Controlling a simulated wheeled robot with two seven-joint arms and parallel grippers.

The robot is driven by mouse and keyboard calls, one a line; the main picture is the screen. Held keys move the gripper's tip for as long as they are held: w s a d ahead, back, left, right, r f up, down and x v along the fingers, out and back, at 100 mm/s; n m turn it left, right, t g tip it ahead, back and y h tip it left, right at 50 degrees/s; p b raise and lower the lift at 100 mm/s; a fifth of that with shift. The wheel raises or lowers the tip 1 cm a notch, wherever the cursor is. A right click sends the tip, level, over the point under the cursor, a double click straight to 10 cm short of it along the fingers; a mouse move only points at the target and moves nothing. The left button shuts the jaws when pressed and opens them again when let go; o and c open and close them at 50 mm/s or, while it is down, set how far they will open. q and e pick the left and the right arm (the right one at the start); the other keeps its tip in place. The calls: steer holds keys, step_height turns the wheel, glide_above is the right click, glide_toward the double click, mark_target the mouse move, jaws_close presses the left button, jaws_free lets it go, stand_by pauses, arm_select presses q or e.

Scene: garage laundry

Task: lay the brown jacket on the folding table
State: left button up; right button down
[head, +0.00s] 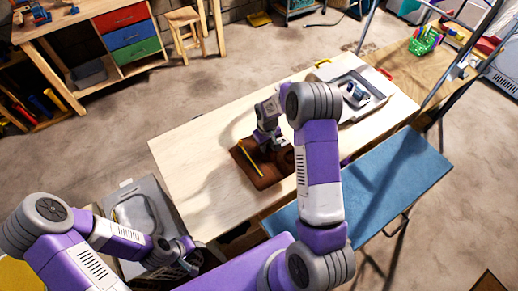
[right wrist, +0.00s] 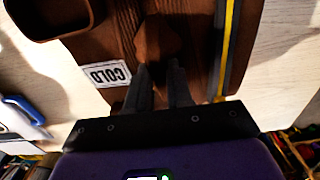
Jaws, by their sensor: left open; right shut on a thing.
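In the right wrist view the jacket (right wrist: 100,45) shows a white label reading COLD, upside down. My right gripper (right wrist: 160,75) is shut on a raised fold of the jacket. In the head view this gripper (head: 272,142) is at the jacket, partly hidden by my own right arm. My left gripper (head: 188,258) is open and empty, low at the left, off the tabletop near a grey bin (head: 150,205).
A grey case-like thing (head: 350,85) sits at the tabletop's far right end. A blue board (head: 390,180) stands beside the table at the right. A workbench with coloured drawers (head: 130,37) and a wooden stool (head: 185,30) are at the back. The tabletop left of the jacket is clear.

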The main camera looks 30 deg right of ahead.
steer(key=shift+w+f+p, duration=0.2)
steer(key=shift+f+p, duration=0.1)
steer(key=shift+f, duration=2.55)
steer(key=shift+f, duration=0.15)
steer(key=c, duration=1)
jaws_free()
steer(key=shift+s, duration=0.1)
steer(key=shift+c, duration=0.2)
step_height(320, 180, up, 12)
steer(key=shift+r+b, duration=0.2)
steer(key=shift+b, duration=0.5)
steer(key=shift+f, duration=0.1)
